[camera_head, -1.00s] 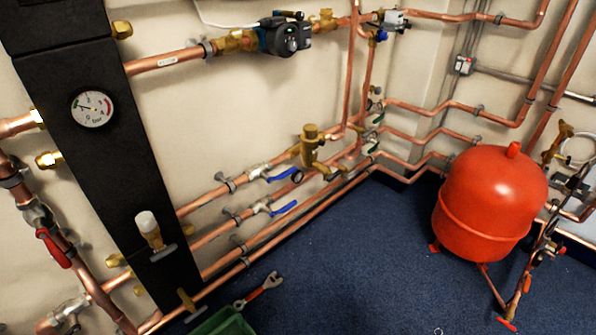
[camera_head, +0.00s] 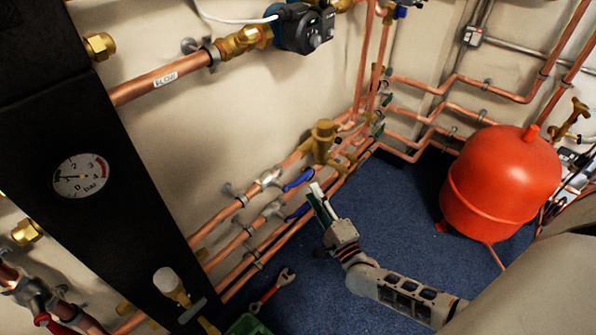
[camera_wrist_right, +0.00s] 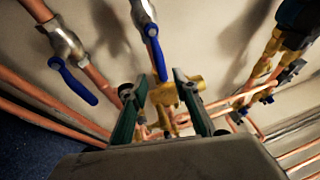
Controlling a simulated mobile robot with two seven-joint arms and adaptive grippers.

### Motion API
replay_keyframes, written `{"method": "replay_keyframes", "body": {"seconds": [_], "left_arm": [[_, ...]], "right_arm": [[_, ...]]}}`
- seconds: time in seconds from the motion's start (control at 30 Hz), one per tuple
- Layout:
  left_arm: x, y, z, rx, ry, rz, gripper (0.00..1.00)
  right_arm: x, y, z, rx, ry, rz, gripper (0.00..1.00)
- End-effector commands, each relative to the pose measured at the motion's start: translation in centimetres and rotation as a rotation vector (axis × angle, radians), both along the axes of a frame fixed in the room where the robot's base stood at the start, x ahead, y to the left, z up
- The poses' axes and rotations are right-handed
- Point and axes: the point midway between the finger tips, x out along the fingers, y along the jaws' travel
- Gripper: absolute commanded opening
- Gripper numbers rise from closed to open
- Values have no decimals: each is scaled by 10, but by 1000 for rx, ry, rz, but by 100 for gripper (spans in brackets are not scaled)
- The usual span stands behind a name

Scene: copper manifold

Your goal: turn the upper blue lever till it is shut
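The upper blue lever (camera_head: 298,181) is on a valve on the upper of the low copper pipes; it lies roughly along that pipe. In the right wrist view this lever (camera_wrist_right: 156,55) is ahead of my fingers, near the gap's upper middle. A lower blue lever (camera_head: 298,213) is on the pipe below, and in the wrist view it (camera_wrist_right: 72,80) is at the left, outside my fingers. My right gripper (camera_head: 318,190) is just right of the levers, apart from the upper one. Its two fingers (camera_wrist_right: 158,85) are open with nothing between them. My left gripper is not in view.
A brass valve body (camera_head: 323,140) stands just beyond the levers. A red tank (camera_head: 502,180) is on the blue floor (camera_head: 400,205) at right. A wrench (camera_head: 272,287) lies below the pipes. A black panel with a gauge (camera_head: 81,176) is at left.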

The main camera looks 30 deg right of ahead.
Motion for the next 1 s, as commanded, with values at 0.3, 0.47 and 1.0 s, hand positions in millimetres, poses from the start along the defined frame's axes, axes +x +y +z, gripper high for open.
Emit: {"method": "replay_keyframes", "body": {"seconds": [0.3,0.47,1.0], "left_arm": [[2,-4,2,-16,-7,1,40],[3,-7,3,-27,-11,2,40],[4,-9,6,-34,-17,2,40]], "right_arm": [[42,-6,8,7,-5,-6,30],[62,-7,11,7,-3,-6,30],[76,-7,15,7,-4,-5,9]]}}
